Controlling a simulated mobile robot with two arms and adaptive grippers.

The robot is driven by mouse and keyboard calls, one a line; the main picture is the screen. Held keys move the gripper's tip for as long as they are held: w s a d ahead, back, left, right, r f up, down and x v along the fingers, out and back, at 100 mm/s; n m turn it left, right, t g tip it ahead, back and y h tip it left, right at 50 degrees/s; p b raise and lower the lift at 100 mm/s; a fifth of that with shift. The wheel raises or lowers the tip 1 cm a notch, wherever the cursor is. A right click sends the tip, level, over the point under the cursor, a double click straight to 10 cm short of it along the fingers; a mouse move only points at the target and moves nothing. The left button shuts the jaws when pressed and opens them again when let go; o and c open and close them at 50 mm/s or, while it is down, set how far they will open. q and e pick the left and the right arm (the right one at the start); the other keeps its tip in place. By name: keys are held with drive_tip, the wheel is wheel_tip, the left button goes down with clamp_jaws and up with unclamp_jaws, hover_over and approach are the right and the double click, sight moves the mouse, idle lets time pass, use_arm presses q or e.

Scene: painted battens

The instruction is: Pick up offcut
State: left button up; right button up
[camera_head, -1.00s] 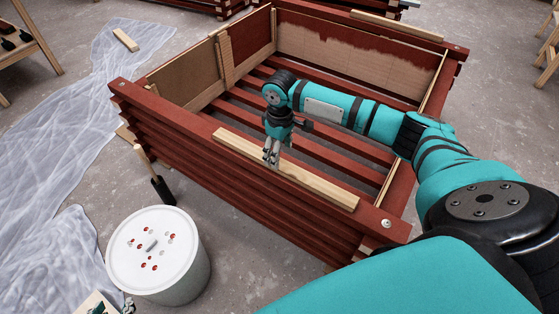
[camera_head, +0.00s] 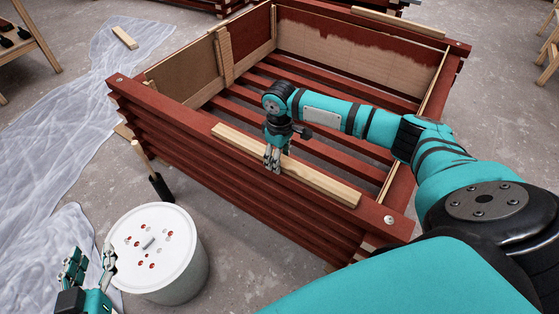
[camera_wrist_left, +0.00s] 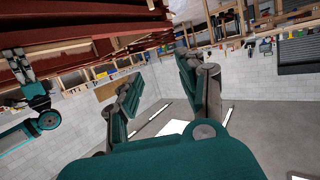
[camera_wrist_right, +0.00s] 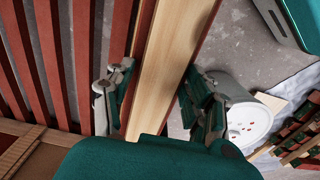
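A short pale wooden block (camera_head: 124,37), which looks like an offcut, lies on the plastic sheet at the far left. A long pale batten (camera_head: 285,165) lies along the front rail of the red slatted crate. My right gripper (camera_head: 272,160) points down over this batten. In the right wrist view its fingers (camera_wrist_right: 158,80) stand apart on either side of the batten (camera_wrist_right: 165,60); I cannot tell whether they touch it. My left gripper (camera_head: 88,266) is at the lower left, beside the white bucket. The left wrist view shows its fingers (camera_wrist_left: 160,85) apart and empty.
The red crate (camera_head: 200,160) fills the middle. The white bucket (camera_head: 180,285) with a red-spotted lid stands in front of it. A brush (camera_head: 160,186) leans between them. The plastic sheet (camera_head: 60,130) covers the left floor. Another batten (camera_head: 398,22) lies on the crate's back rail.

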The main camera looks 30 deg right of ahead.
drive_tip(key=c, duration=1)
drive_tip(key=shift+r, duration=0.1)
